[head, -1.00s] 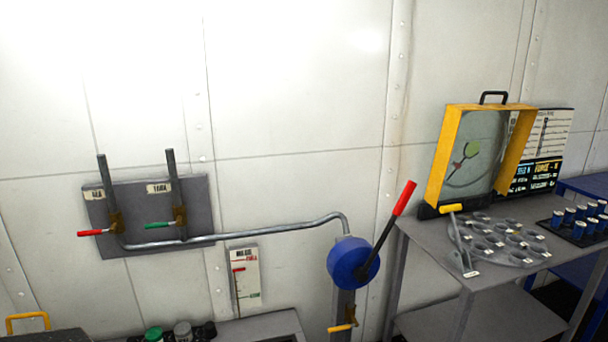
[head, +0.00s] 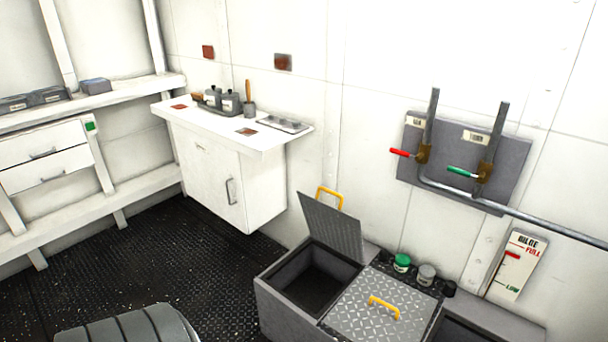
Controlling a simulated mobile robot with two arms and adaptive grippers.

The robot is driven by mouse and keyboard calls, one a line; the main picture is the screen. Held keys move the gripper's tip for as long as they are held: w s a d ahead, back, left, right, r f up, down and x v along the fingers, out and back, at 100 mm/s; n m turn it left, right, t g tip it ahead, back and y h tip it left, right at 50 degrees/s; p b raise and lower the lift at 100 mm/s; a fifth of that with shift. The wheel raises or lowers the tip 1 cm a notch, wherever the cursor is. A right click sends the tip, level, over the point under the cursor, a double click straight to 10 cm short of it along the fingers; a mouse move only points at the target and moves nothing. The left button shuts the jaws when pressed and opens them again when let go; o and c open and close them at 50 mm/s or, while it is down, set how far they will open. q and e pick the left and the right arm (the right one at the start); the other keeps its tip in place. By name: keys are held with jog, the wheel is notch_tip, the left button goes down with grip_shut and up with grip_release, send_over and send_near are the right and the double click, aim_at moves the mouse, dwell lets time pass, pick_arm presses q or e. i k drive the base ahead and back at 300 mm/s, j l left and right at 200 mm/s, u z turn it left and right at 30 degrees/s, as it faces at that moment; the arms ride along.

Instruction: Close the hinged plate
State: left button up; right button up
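The hinged plate (head: 332,226) is a grey plate with a yellow handle (head: 330,197) at its top edge. It stands raised, tilted up at the back of an open dark compartment (head: 305,283) in a low grey box. A second patterned plate (head: 372,297) with a yellow handle lies flat over the part of the box to its right. Neither of my grippers is in the head view.
Green and grey jars (head: 402,262) stand behind the flat plate. A white cabinet (head: 222,176) is at the back left, with a drawer bench (head: 48,155) further left. A grey rounded ribbed object (head: 130,326) is at the bottom left. Dark floor lies clear between.

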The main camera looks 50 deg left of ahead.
aim_at(340, 231)
jog(key=u, duration=1.45)
jog(key=i+l+u, duration=0.25)
jog(key=k+l, duration=0.1)
